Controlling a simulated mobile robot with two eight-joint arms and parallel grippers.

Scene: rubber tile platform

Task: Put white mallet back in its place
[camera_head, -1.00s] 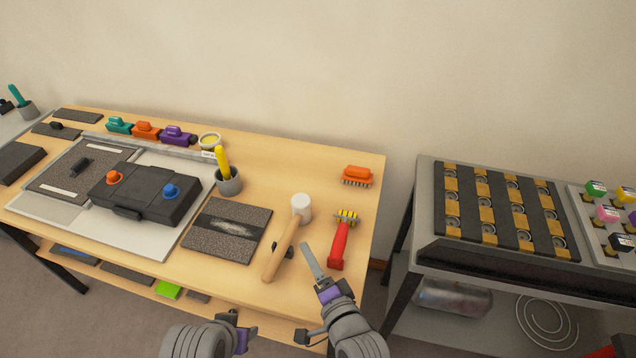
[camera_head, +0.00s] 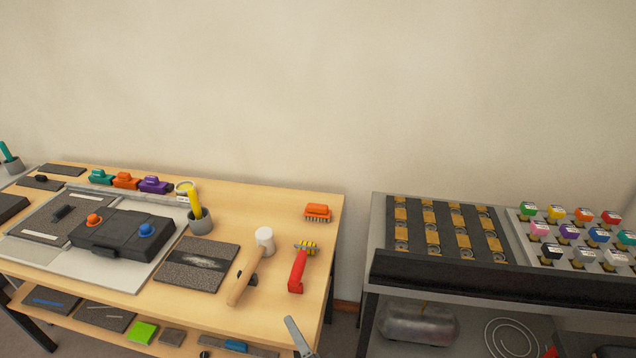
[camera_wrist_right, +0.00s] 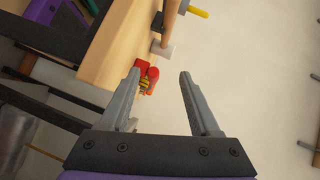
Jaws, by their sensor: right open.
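The white mallet (camera_head: 264,238) lies on the wooden workbench. Its white head points to the back and its wooden handle runs toward the front edge. In the right wrist view a pale cylinder (camera_wrist_right: 161,50) with a wooden shaft looks like the mallet, partly cut off by the frame. My right gripper (camera_wrist_right: 160,75) is open and empty there, its fingers apart from the mallet. In the head view only a grey finger of the right gripper (camera_head: 297,336) shows at the bottom edge, in front of the bench. My left gripper is not in view.
A red-handled tool (camera_head: 298,272) lies right of the mallet, with an orange brush (camera_head: 317,212) behind. A dark textured mat (camera_head: 190,265) lies to its left, near a grey cup (camera_head: 200,223). A separate grey table (camera_head: 378,225) stands right, beyond a gap.

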